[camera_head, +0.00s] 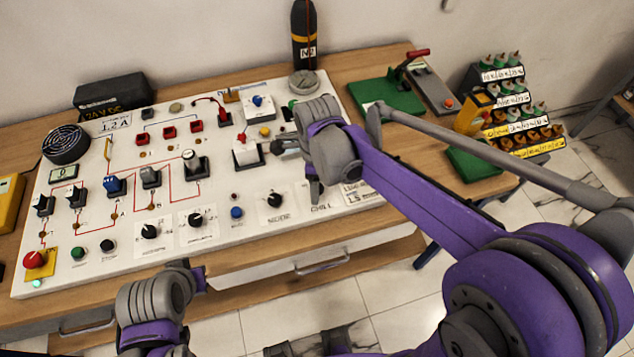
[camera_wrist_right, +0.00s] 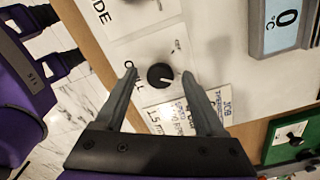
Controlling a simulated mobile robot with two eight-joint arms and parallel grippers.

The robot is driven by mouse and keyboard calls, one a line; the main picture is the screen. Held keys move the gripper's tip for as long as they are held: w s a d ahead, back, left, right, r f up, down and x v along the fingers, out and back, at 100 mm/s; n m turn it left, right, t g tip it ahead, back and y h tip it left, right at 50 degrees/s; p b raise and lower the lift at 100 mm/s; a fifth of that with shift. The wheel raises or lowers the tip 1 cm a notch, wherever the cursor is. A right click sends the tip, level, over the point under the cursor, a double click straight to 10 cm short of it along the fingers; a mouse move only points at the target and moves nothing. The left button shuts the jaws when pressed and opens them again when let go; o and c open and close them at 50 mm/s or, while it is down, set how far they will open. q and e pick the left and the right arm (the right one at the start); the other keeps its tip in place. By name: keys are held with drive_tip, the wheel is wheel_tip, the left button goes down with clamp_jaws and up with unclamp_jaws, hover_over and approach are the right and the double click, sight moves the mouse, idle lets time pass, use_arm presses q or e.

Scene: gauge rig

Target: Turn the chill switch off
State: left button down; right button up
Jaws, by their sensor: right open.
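The chill switch is a black round knob (camera_wrist_right: 160,75) with a white pointer mark, on a white panel in the right wrist view. The pointer aims to the right and slightly down in that view. The small print around it is too blurred to read. My right gripper (camera_wrist_right: 159,77) is open, with one finger on each side of the knob; I cannot tell whether they touch it. In the head view my right gripper (camera_head: 314,186) hides the knob, and part of the CHILL label (camera_head: 321,208) shows below. My left gripper (camera_head: 198,277) is low, near the bench's front edge, apart from the switch.
The MODE knob (camera_head: 274,200) and a blue button (camera_head: 237,212) are left of the chill switch. A white paper note (camera_wrist_right: 190,110) lies close beside the knob. A display reading 0 °C (camera_wrist_right: 287,22) stands nearby. A green block (camera_head: 472,163) is at the bench's right.

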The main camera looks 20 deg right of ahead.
clamp_jaws()
idle(0.3)
drive_tip(key=shift+n, duration=0.3)
drive_tip(key=n, duration=0.2)
drive_tip(key=shift+n+b, duration=0.3)
drive_tip(key=n, duration=0.3)
drive_tip(key=shift+n, duration=0.3)
drive_tip(key=n, duration=0.3)
drive_tip(key=shift+n+b, duration=0.3)
drive_tip(key=shift+b, duration=0.05)
drive_tip(key=shift+n, duration=1.7)
